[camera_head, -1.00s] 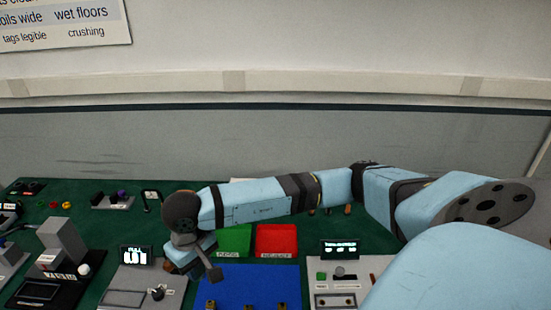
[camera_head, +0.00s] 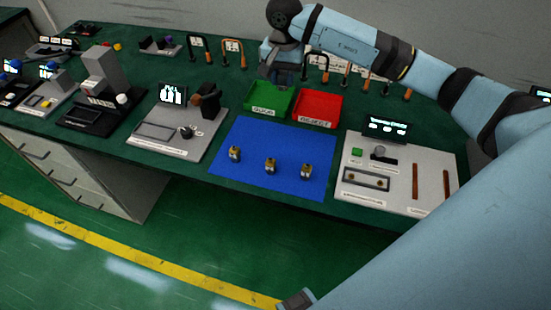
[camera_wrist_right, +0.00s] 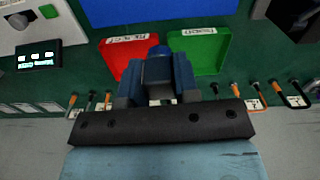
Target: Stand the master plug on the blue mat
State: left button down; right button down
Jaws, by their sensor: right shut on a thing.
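My right gripper (camera_head: 281,80) hangs just behind and above the green tray, beyond the back edge of the blue mat (camera_head: 225,175). In the right wrist view its fingers (camera_wrist_right: 158,85) are closed around a blue, rounded piece (camera_wrist_right: 158,62), which looks like the master plug. Its lower end is hard to make out. In the head view the fingers mostly hide this piece. Three small brass-and-dark plugs (camera_head: 270,166) stand in a row on the mat. My left gripper is not clearly visible.
The green tray (camera_head: 283,103) and red tray (camera_head: 336,110) lie behind the mat. A grey tester panel (camera_head: 401,160) stands right of it, and a gauge station (camera_head: 178,130) left. Hooked tools (camera_head: 324,65) stand behind. The mat's back and front areas are bare.

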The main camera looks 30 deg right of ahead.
jog(key=shift+w+d+r+m, duration=0.35)
jog(key=shift+d+r+m, duration=0.05)
jog(key=shift+d+r, duration=0.15)
jog(key=shift+f, duration=0.1)
jog(key=p, duration=0.1)
send_over(283, 133)
notch_tip(283, 133, down, 15)
jog(key=shift+r, duration=0.1)
notch_tip(283, 133, down, 4)
jog(key=shift+f+p, duration=0.1)
jog(key=shift+p, duration=0.3)
pick_arm(q)
jog(key=shift+a+r, duration=0.1)
jog(key=shift+r, duration=0.4)
jog(key=shift+s, duration=0.1)
pick_arm(e)
jog(key=shift+f, duration=0.15)
jog(key=c, duration=0.9)
grip_release()
pick_arm(q)
jog(key=shift+f, duration=0.3)
pick_arm(e)
jog(key=shift+o, duration=0.2)
